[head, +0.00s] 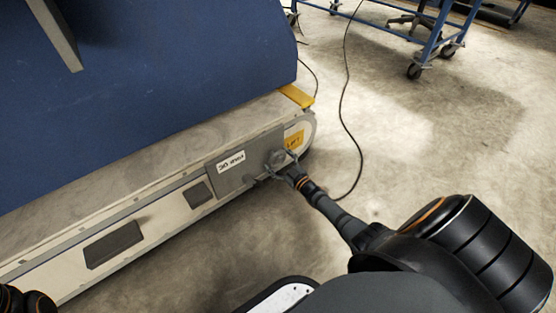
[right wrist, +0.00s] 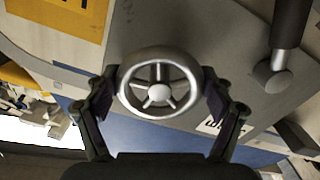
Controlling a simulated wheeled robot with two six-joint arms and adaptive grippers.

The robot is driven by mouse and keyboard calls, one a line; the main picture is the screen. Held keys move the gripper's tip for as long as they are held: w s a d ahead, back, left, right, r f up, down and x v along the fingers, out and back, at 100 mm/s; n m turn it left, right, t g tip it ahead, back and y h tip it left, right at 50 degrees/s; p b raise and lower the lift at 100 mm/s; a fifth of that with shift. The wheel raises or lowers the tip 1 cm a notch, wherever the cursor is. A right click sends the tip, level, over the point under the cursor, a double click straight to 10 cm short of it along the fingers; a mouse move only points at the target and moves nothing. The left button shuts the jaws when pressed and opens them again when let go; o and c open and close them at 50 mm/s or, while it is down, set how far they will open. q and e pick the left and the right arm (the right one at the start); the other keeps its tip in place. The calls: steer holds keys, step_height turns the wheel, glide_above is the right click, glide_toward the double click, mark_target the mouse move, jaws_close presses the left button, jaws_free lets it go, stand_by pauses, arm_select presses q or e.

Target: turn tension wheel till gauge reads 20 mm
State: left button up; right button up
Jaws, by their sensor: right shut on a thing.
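The tension wheel (right wrist: 158,93) is a small silver handwheel with spokes and a round hub. It sits on a grey plate (head: 236,170) on the side of a long, pale conveyor-like frame. My right gripper (right wrist: 160,88) is shut on the wheel, with one finger on each side of its rim. In the head view, the right gripper (head: 281,168) reaches the plate near the frame's rounded end, and the wheel (head: 277,156) is small there. A white label (head: 231,161) is on the plate, but its text is too small to read. I cannot make out a gauge reading.
A yellow label (head: 294,140) is beside the wheel. A grey rod with a round end (right wrist: 280,70) stands out from the plate near the wheel. A large blue housing (head: 150,90) rises above the frame. A black cable (head: 347,90) crosses the concrete floor towards a blue cart (head: 430,45).

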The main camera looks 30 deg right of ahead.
stand_by(0.4)
steer(key=o, duration=1.1)
steer(key=shift+c, duration=0.2)
steer(key=shift+s, duration=0.1)
steer(key=s, duration=1.1)
steer(key=shift+s+d, duration=0.4)
steer(key=shift+d, duration=0.05)
